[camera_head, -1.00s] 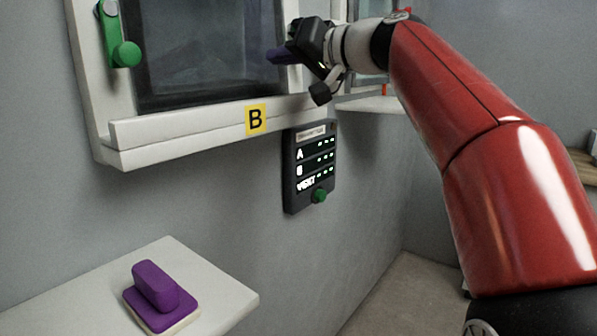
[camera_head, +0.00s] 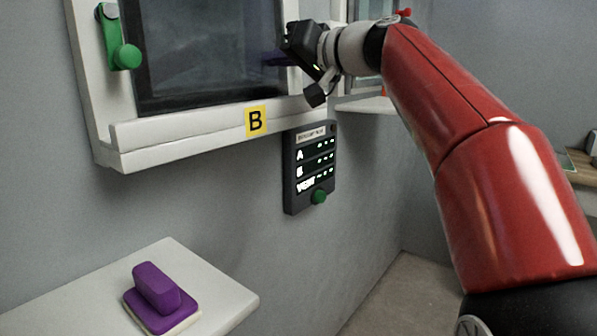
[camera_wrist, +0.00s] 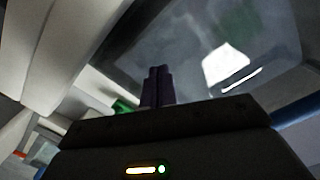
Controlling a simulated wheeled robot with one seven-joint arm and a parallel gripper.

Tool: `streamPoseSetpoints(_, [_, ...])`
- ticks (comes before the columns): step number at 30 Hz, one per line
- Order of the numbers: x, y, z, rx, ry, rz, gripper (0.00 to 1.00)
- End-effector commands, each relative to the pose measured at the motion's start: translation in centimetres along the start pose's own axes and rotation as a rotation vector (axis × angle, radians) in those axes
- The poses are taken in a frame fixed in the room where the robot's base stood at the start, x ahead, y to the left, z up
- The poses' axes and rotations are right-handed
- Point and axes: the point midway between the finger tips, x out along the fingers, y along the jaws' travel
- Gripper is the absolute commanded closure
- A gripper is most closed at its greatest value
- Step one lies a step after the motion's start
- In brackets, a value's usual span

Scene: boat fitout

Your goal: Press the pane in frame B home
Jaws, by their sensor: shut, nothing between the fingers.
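The pane (camera_head: 195,55) is dark glass in frame B (camera_head: 185,132), a white frame with a yellow B label (camera_head: 255,120) on its sill. The pane also fills the upper part of the wrist view (camera_wrist: 215,35), with a bright reflection on it. The pane's right edge is partly hidden by my gripper.
A green-knobbed handle (camera_head: 124,54) is on the frame's left side. A dark panel (camera_head: 311,165) with A, B and a third row hangs below the frame. A purple-handled block (camera_head: 155,290) rests on a white shelf (camera_head: 225,292). Another window sill (camera_head: 365,104) is behind my arm.

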Motion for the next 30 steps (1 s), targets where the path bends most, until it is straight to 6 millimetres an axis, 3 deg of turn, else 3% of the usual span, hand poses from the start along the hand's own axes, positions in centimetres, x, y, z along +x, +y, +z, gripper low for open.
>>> streamPoseSetpoints(30, [-7.6,0.1,0.1,0.0,0.0,0.001,1.0])
